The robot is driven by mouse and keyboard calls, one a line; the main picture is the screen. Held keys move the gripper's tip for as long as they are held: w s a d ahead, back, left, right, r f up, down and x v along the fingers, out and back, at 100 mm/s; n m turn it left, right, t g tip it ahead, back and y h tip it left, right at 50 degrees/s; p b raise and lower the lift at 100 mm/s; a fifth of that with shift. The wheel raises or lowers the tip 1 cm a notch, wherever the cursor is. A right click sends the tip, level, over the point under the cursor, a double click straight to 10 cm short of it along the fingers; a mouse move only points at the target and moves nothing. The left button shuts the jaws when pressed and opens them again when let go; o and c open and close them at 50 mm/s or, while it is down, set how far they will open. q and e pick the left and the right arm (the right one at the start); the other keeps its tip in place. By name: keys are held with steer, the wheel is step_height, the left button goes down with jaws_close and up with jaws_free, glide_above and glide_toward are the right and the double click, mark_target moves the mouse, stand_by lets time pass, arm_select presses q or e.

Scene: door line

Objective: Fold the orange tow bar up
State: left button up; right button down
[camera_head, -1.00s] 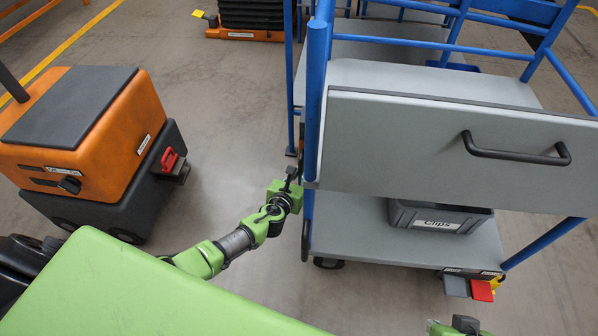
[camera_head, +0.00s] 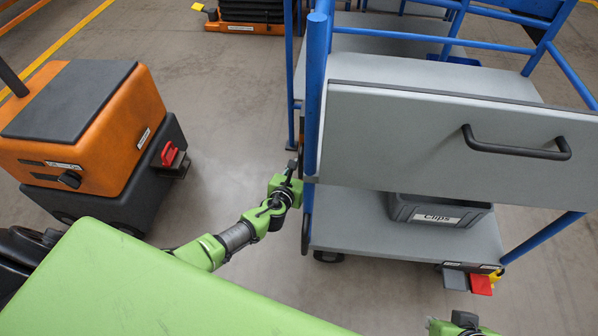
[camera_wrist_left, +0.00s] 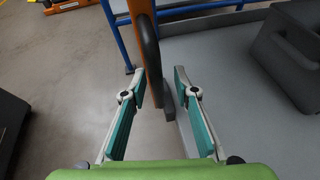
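The orange tow bar (camera_wrist_left: 154,88) hangs at the end of the grey cart with blue posts. In the left wrist view it runs down the middle, with a black handle (camera_wrist_left: 150,48) along it. In the head view it is mostly hidden at the cart's left corner; a dark part (camera_head: 305,228) shows there. My left gripper (camera_wrist_left: 159,78) is open, one teal-padded finger on each side of the bar's lower part in that view. I see no contact. It also shows beside the corner post in the head view (camera_head: 291,168). My right gripper (camera_head: 465,320) barely shows at the bottom edge.
The cart has a grey front panel (camera_head: 450,130) with a black handle and a lower shelf with a grey Clips bin (camera_head: 430,210). Grey and red pedals (camera_head: 468,280) sit low. An orange tug (camera_head: 90,140) stands left. Floor between tug and cart is clear.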

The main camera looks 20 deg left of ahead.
arm_select(q)
steer(key=v, duration=1.2)
stand_by(0.4)
